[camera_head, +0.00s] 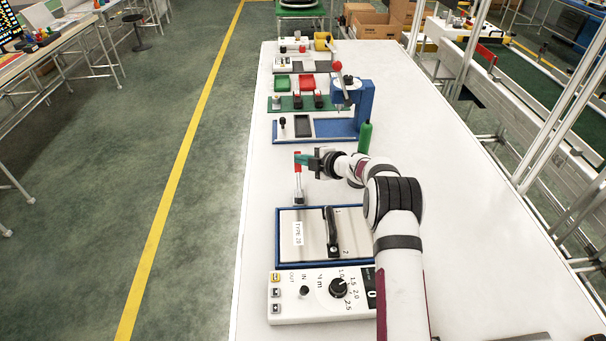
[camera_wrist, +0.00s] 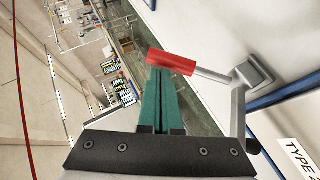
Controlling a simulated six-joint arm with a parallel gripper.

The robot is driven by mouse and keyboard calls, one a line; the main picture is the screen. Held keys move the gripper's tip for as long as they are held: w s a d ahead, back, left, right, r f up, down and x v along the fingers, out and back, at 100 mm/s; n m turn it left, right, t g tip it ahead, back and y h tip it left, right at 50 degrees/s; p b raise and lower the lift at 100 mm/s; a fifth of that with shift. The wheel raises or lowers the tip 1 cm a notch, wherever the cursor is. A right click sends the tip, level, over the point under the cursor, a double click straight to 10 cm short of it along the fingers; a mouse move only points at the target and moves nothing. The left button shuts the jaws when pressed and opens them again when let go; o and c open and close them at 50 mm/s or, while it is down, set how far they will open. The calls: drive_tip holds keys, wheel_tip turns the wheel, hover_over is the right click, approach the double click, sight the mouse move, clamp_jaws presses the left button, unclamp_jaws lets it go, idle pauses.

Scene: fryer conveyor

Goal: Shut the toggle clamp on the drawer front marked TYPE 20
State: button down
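The toggle clamp (camera_head: 298,190) is on the far edge of the blue-framed unit, by the white label reading TYPE 20 (camera_head: 297,233). Its metal arm and red handle (camera_head: 297,162) point away from the panel. In the wrist view the red handle (camera_wrist: 171,62) lies across the tips of my gripper's teal fingers. The label is partly cut off at the right (camera_wrist: 299,155). My gripper (camera_head: 302,159) is shut, its fingers side by side with nothing visible between them. The fingertips are at the handle; I cannot tell whether they touch it.
The panel has a black handle (camera_head: 332,232). A control box with a dial (camera_head: 338,289) stands in front. A blue press (camera_head: 352,107) and a green bottle (camera_head: 364,139) stand beyond my gripper. The table's right side is mostly clear.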

sight(300, 152)
drive_tip(key=shift+w+f, duration=0.55)
drive_tip(key=shift+w, duration=0.25)
drive_tip(key=shift+w+f, duration=0.5)
drive_tip(key=shift+w, duration=0.25)
drive_tip(key=shift+w+f, duration=0.45)
drive_tip(key=shift+f, duration=0.2)
drive_tip(key=shift+w+f, duration=0.45)
drive_tip(key=shift+f, duration=0.2)
drive_tip(key=r, duration=0.3)
drive_tip(key=shift+w+a+r, duration=0.1)
drive_tip(key=shift+a+r, duration=0.1)
drive_tip(key=shift+a, duration=0.15)
drive_tip(key=d+r, duration=0.5)
drive_tip(key=r, duration=0.3)
drive_tip(key=shift+d+r, duration=0.25)
drive_tip(key=shift+r, duration=0.15)
drive_tip(key=shift+r, duration=0.1)
